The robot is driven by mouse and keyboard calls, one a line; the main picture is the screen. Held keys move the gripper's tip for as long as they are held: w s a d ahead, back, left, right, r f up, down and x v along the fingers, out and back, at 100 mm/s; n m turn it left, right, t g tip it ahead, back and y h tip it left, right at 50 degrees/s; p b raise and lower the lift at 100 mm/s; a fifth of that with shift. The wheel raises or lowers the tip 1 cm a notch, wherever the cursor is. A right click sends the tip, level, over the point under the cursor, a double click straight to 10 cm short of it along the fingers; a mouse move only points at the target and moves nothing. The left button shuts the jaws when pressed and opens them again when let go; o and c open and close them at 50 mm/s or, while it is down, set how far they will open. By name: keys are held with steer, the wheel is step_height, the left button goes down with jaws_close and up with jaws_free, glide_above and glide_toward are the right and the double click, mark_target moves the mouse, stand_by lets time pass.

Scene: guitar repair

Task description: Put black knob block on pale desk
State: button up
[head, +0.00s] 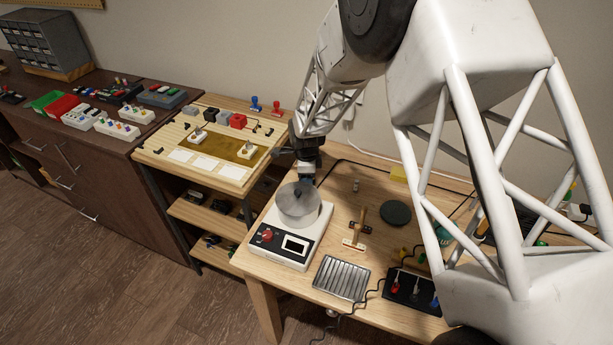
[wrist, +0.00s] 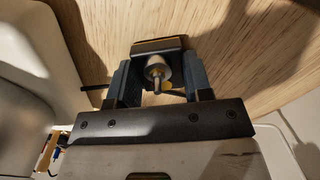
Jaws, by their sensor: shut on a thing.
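My gripper (head: 307,172) is in the head view, just above and behind the round metal pot on a white device. In the wrist view my gripper (wrist: 160,75) is shut on a small block (wrist: 158,46) with a dark edge and a metal knob shaft, which I take to be the black knob block. The block is held above a pale wood surface. In the head view the block is too small and dark to make out. Two pale wood tops show in the head view: the near desk (head: 335,205) and a bench (head: 170,150) to its left.
The white device with the metal pot (head: 298,205) stands close beside my gripper. A ribbed metal tray (head: 341,278), a dark round pad (head: 396,213) and a wooden-handled tool (head: 357,228) lie on the near desk. A black tool holder (head: 409,287) is at its front. Bare wood shows between them.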

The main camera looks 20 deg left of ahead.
steer(key=shift+f, duration=0.2)
steer(key=o, duration=1)
steer(key=shift+r, duration=0.1)
step_height(320, 180, up, 12)
steer(key=shift+r, duration=0.1)
stand_by(0.7)
stand_by(0.4)
